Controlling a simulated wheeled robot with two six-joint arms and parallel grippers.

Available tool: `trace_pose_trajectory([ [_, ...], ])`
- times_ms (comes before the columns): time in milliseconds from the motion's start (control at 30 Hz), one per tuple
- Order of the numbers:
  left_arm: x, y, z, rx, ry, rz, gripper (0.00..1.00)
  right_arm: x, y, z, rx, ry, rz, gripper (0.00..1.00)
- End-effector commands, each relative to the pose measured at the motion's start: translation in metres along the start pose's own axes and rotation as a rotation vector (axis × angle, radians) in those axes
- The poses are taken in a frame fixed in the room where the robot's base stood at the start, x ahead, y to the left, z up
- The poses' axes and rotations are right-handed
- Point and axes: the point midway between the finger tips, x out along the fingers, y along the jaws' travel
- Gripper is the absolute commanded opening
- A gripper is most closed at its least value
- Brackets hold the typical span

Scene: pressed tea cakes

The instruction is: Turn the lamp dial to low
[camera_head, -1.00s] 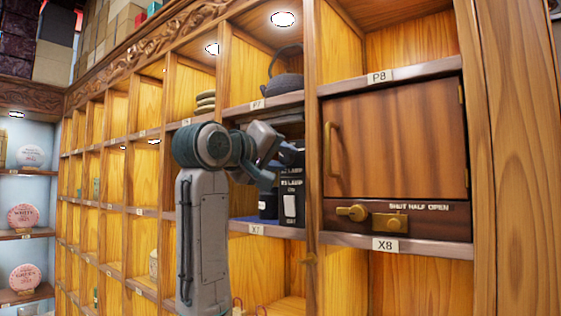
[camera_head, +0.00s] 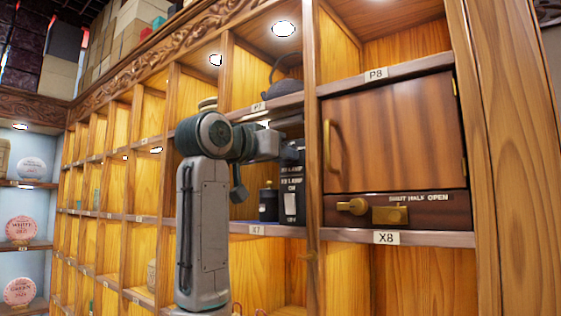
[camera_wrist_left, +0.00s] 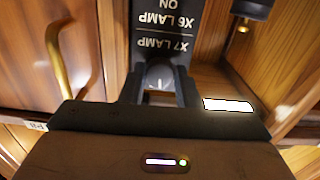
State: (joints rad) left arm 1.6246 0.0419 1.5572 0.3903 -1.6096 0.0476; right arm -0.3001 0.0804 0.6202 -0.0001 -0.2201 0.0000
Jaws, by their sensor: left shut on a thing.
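The black lamp panel (camera_head: 291,192) stands in the X7 compartment, with white lamp labels on its front. It shows upside down in the left wrist view (camera_wrist_left: 165,30), with the words X7 LAMP and ON. A grey round lamp dial (camera_wrist_left: 160,74) with a pale mark sits below the X7 LAMP label in that view. My left gripper (camera_wrist_left: 160,88) has one dark finger on each side of the dial and is shut on it. In the head view my left gripper (camera_head: 284,150) is at the top of the panel, and the dial is hidden there. My right gripper is not in view.
A wooden door (camera_head: 394,140) with a brass handle (camera_head: 328,146) is closed just right of the panel. A brass latch (camera_head: 389,214) is below it. A dark bottle (camera_head: 268,203) stands left of the panel. A teapot (camera_head: 284,88) sits on the shelf above.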

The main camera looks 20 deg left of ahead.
Motion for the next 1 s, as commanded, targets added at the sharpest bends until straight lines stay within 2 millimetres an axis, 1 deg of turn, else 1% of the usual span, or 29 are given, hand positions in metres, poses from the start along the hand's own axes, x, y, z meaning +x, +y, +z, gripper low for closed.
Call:
trace_pose_trajectory([
  [300,-0.0006,0.0001,-0.0013,0.091,0.003,0.0,0.06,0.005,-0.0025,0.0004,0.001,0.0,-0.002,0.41],
  [767,-0.0007,0.0001,-0.0021,0.101,0.005,-0.001,0.06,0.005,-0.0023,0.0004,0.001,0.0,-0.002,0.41],
  [800,-0.0008,0.0001,-0.0021,0.101,0.005,-0.001,0.34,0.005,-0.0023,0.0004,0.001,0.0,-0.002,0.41],
  [867,-0.0007,0.0001,-0.002,0.101,0.004,-0.001,0.46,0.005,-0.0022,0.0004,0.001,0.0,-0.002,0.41],
  [900,-0.0006,0.0001,-0.0018,0.101,0.004,0.0,0.5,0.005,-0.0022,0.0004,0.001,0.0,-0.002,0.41],
  [1000,-0.0004,0.0001,-0.0013,0.101,0.003,0.0,0.5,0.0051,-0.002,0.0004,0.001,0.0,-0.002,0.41],
])
